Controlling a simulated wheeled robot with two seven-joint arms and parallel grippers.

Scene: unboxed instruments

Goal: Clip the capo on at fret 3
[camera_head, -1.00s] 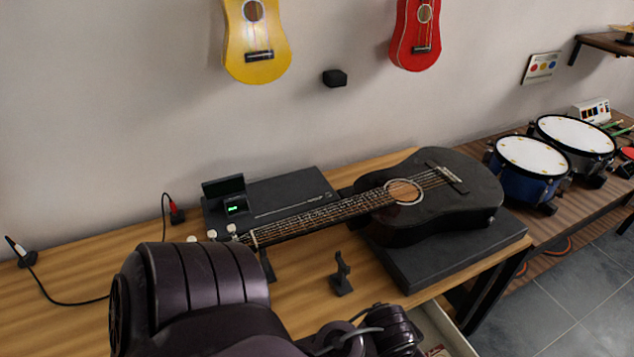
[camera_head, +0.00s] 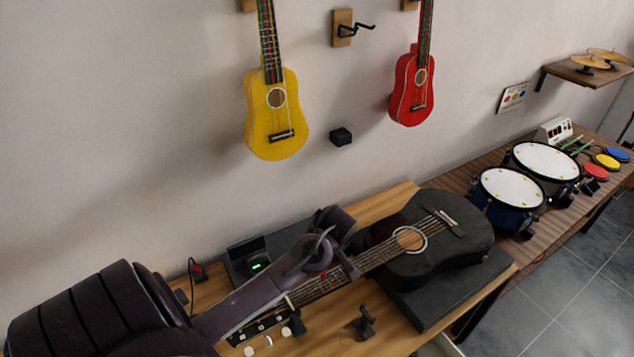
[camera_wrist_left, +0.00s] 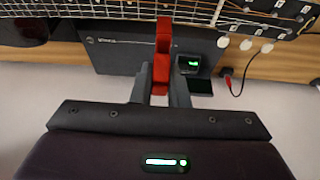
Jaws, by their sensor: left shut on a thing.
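The black guitar (camera_head: 430,248) lies face up on a dark case, its neck (camera_head: 318,290) pointing to the lower left. In the left wrist view the strings and frets (camera_wrist_left: 80,10) run along the top. My left gripper (camera_head: 348,266) is over the neck, between headstock and body. It is shut on the red capo (camera_wrist_left: 162,60), which stands between the fingers in the left wrist view. The capo's far end overlaps the near strings; I cannot tell whether it touches or clamps them, or at which fret. My right gripper is out of view.
A small device with a green display (camera_head: 258,266) stands behind the neck. A black stand (camera_head: 363,322) is in front of it. Yellow (camera_head: 270,120) and red (camera_head: 410,85) ukuleles hang on the wall. Drums (camera_head: 508,195) stand at the right.

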